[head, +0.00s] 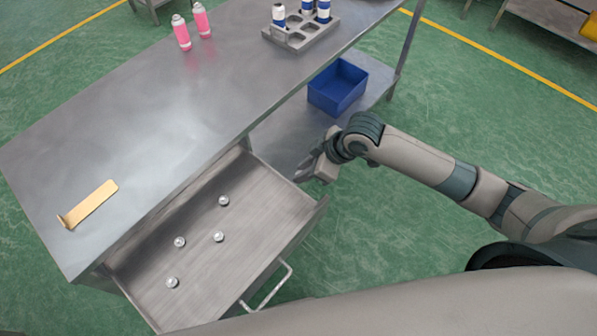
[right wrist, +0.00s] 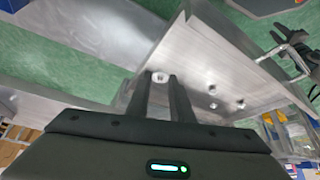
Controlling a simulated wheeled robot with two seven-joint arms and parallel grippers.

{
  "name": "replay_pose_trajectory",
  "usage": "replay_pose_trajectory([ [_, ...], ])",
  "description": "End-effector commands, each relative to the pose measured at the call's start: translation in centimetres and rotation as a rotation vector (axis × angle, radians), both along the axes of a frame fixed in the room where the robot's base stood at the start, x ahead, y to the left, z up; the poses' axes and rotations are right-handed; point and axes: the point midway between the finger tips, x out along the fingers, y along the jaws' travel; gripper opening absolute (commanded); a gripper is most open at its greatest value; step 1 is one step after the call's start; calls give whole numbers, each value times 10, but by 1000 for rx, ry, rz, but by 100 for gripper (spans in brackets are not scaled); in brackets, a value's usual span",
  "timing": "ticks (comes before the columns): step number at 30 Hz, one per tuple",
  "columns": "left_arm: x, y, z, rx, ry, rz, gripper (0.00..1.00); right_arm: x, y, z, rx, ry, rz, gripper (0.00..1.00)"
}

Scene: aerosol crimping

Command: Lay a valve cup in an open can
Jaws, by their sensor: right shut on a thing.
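My right gripper (head: 306,176) is beside the back right of the open drawer (head: 262,182). In the right wrist view, its two dark fingers (right wrist: 165,92) are shut on a small silvery valve cup (right wrist: 160,77) at their tips. Several more valve cups (head: 218,236) lie apart in the drawer; some show in the right wrist view (right wrist: 239,104). On the bench, blue-and-white cans (head: 279,14) stand in a grey rack (head: 297,41). I cannot tell which can is open. A dark shape near the drawer handle in the right wrist view may be my left gripper (right wrist: 288,18).
A tan bracket (head: 90,204) lies at the bench's near left. A blue bin (head: 338,86) sits on the lower shelf. The drawer handle (head: 268,290) juts out. The bench middle is clear.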

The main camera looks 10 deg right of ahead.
Motion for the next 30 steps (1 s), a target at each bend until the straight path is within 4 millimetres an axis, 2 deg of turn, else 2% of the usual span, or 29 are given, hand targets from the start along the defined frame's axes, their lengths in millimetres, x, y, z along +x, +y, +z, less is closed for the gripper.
replay_pose_trajectory([
  [13,0,0,0,0,0,0,28,0,0,0,0,0,-1,0],
  [18,0,0,-7,0,0,0,28,1,-3,-2,1,-1,-45,0],
  [23,0,0,-22,0,0,0,28,6,-12,-2,2,-2,-177,0],
  [30,0,0,-51,0,0,0,28,17,-39,8,2,-5,-523,0],
])
